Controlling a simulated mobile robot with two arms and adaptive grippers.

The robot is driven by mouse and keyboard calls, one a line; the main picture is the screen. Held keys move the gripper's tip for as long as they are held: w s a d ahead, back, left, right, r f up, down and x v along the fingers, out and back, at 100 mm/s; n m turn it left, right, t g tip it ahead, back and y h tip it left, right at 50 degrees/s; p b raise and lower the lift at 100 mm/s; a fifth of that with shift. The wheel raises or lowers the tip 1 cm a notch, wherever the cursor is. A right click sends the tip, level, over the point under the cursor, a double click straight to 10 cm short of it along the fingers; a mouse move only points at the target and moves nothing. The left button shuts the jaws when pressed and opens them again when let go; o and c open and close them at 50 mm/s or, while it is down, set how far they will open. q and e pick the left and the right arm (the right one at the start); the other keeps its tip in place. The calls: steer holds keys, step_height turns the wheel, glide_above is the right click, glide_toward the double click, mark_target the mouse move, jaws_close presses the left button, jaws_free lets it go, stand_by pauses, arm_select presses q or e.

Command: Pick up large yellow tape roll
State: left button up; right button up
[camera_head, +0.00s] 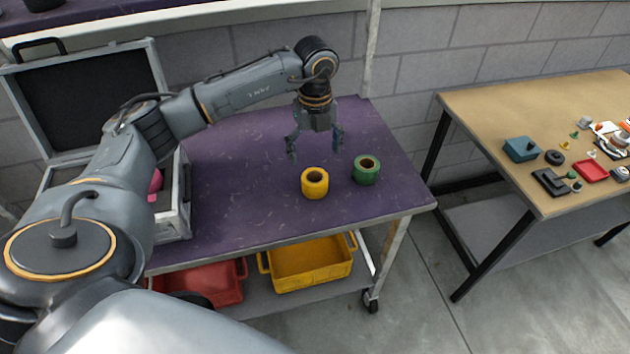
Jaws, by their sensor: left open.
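A yellow tape roll (315,188) with a dark core stands on the purple top of the cart (240,200), near its front right. My left gripper (315,156) points down just behind and above the yellow roll. Its fingers are spread apart with nothing between them. A green tape roll (366,173) stands just to the right of the yellow one, with a small gap between them. My right gripper does not show.
An open grey case (175,222) stands on the cart's left side with a pink item inside. A yellow bin (308,265) and a red bin (208,285) sit on the lower shelf. A wooden table (490,110) with several small objects stands at right.

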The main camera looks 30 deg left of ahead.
mark_target(315, 178)
arm_select(q)
step_height(315, 178, down, 4)
steer(key=shift+r, duration=0.1)
step_height(315, 178, down, 5)
steer(key=shift+s+r+p, duration=0.1)
steer(key=shift+r+p, duration=0.1)
steer(key=shift+p, duration=1.05)
steer(key=shift+f, duration=0.5)
steer(key=shift+c, duration=0.2)
steer(key=c, duration=1.3)
steer(key=shift+r, duration=0.1)
